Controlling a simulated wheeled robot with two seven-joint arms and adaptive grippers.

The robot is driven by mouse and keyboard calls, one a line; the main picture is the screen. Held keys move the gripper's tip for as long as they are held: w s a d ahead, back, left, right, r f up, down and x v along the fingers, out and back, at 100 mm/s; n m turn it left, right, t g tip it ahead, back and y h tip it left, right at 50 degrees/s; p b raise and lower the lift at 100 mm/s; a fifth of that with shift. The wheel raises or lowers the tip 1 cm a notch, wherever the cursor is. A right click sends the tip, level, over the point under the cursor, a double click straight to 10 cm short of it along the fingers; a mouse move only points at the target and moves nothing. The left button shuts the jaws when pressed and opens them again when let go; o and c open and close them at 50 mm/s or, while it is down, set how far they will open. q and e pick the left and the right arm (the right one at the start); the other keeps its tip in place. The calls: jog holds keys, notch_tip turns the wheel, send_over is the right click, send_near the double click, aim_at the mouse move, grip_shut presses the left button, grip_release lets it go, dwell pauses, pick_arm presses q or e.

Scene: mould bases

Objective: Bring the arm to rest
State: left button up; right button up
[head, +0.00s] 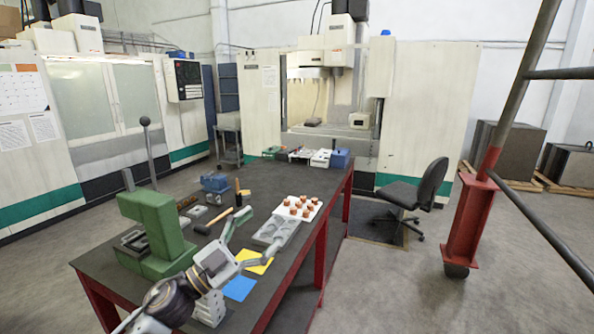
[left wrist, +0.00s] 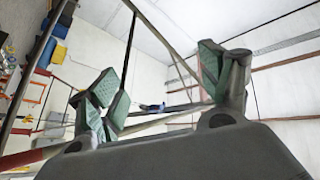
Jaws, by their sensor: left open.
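My left gripper (head: 264,229) is open above the near right part of the dark workbench (head: 262,183) in the head view, its fingers spread apart. In the left wrist view the two green-padded fingers (left wrist: 165,88) stand wide apart with nothing between them. The wrist camera looks towards the walls and ceiling. A grey mould base (head: 274,232) with rounded recesses lies by the fingers; I cannot tell whether they touch it. Behind it is a white tray (head: 316,203) with several copper-coloured pieces. My right gripper is not in view.
A green press (head: 155,229) stands on the bench's left side. A hammer (head: 212,221) and a blue vise (head: 214,183) lie behind it. Yellow (head: 258,264) and blue (head: 239,288) sheets lie near the right edge. A red post (head: 474,220) and a chair (head: 418,188) stand to the right.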

pick_arm(q)
jog(key=w+a+f+n+t+y, duration=0.2)
jog(key=a+f+n+t+y, duration=0.15)
jog(key=n+t+y, duration=0.3)
jog(key=n+g+y, duration=0.5)
jog(key=n+y, duration=0.4)
jog(key=y, duration=0.2)
send_over(213, 291)
jog(key=s+d, duration=0.2)
jog(key=s, duration=0.3)
notch_tip(213, 291, down, 15)
jog(key=s+f+g, duration=0.6)
jog(key=s+f, duration=0.3)
jog(key=s, duration=0.2)
jog(key=s+f+g, duration=0.6)
jog(key=s+f, duration=0.3)
jog(key=s, duration=0.2)
notch_tip(213, 291, down, 32)
jog(key=s, duration=0.3)
jog(key=s+a+f+g, duration=0.1)
jog(key=s+a+f, duration=0.1)
jog(key=s+f, duration=0.8)
jog(key=s+a+f+g, duration=0.1)
jog(key=s+a+f, duration=0.1)
jog(key=s+f, duration=0.8)
jog(key=shift+s+a+f, duration=0.3)
jog(key=shift+s, duration=0.85)
jog(key=shift+m+y, duration=0.25)
